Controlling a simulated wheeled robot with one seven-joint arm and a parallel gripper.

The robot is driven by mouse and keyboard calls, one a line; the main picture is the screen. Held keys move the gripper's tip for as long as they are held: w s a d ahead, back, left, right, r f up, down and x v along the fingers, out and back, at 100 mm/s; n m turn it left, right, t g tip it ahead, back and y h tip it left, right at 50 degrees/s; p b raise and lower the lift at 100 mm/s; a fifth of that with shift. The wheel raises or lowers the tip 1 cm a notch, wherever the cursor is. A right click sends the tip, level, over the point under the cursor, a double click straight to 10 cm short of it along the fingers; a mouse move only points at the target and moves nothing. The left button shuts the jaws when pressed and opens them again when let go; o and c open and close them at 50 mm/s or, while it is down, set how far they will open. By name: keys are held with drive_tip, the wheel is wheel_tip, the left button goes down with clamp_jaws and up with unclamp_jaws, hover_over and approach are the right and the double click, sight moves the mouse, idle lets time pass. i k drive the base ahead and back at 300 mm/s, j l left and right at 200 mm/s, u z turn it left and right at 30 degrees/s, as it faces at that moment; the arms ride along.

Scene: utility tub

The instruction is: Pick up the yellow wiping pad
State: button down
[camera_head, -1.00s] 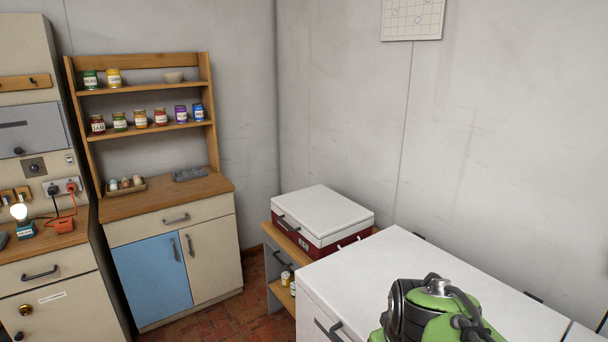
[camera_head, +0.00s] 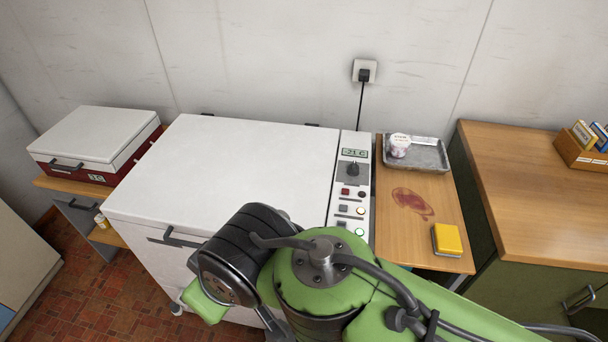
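The yellow wiping pad (camera_head: 448,239) lies flat near the front edge of a narrow wooden side table (camera_head: 455,207), right of the white chest freezer. A red-brown stain (camera_head: 412,203) marks the table top just behind and left of the pad. My green and black arm fills the lower middle of the view, in front of the freezer. Its end with my gripper does not show, so its distance to the pad and its opening cannot be seen.
The white chest freezer (camera_head: 230,170) has a control panel (camera_head: 350,190) on its right. A metal tray (camera_head: 425,154) with a white-lidded tub (camera_head: 398,145) stands at the table's back. A wooden counter (camera_head: 530,200) rises at the right. A red-and-white cooler box (camera_head: 95,145) stands at the left.

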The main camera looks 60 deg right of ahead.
sight(446, 241)
drive_tip(key=z, duration=3.45)
